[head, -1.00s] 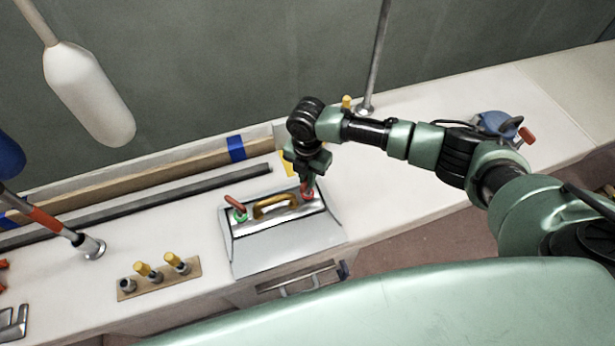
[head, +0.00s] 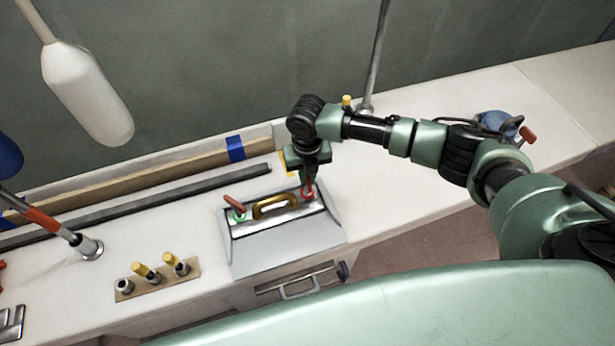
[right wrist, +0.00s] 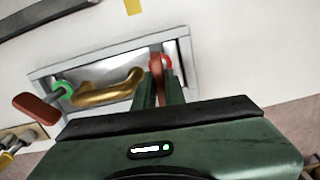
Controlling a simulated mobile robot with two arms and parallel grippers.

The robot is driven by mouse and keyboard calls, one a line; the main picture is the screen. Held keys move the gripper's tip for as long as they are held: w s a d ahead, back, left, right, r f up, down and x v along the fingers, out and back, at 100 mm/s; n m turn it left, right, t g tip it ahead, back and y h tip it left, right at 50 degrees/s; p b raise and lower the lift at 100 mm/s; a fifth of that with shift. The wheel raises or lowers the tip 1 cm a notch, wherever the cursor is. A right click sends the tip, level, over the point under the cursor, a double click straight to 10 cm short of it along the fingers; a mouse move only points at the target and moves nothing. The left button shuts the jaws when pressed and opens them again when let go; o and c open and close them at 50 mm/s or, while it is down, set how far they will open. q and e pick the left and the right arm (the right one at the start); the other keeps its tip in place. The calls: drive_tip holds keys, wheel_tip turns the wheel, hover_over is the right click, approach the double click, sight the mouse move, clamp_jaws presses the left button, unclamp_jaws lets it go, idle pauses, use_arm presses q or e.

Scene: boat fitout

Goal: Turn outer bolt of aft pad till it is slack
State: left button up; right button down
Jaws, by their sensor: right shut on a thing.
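A grey raised box with a metal plate (head: 296,218) carries a curved brass fitting (head: 264,208) between two bolts. The left bolt has a green ring (head: 239,216) and a red-brown handle that sticks out to the left. The right bolt has a red ring (right wrist: 168,60) and a red-brown handle (right wrist: 156,66). My right gripper (head: 308,186) is over the red-ringed bolt, and its fingers (right wrist: 157,88) are shut on that bolt's handle. The fingers hide part of the handle. The pictures do not label which bolt is the outer one. My left gripper is not in view.
A wooden block with yellow-topped pegs (head: 158,278) stands to the left of the box. A dark bar (head: 150,203) lies behind. A metal post (head: 375,60) rises behind my right arm. A blue device (head: 497,124) is at right.

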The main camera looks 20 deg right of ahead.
drive_tip(key=shift+s+f, duration=0.35)
drive_tip(key=shift+f, duration=0.05)
drive_tip(key=c, duration=1.5)
unclamp_jaws()
drive_tip(key=shift+a, duration=0.1)
drive_tip(key=shift+d, duration=0.25)
drive_tip(key=shift+w, duration=0.1)
drive_tip(key=r, duration=0.5)
drive_tip(key=r+b, duration=0.1)
drive_tip(key=r, duration=0.2)
drive_tip(key=shift+w+a+r, duration=0.25)
drive_tip(key=shift+a+r, duration=0.05)
drive_tip(key=shift+a, duration=0.1)
drive_tip(key=shift+s+a, duration=0.1)
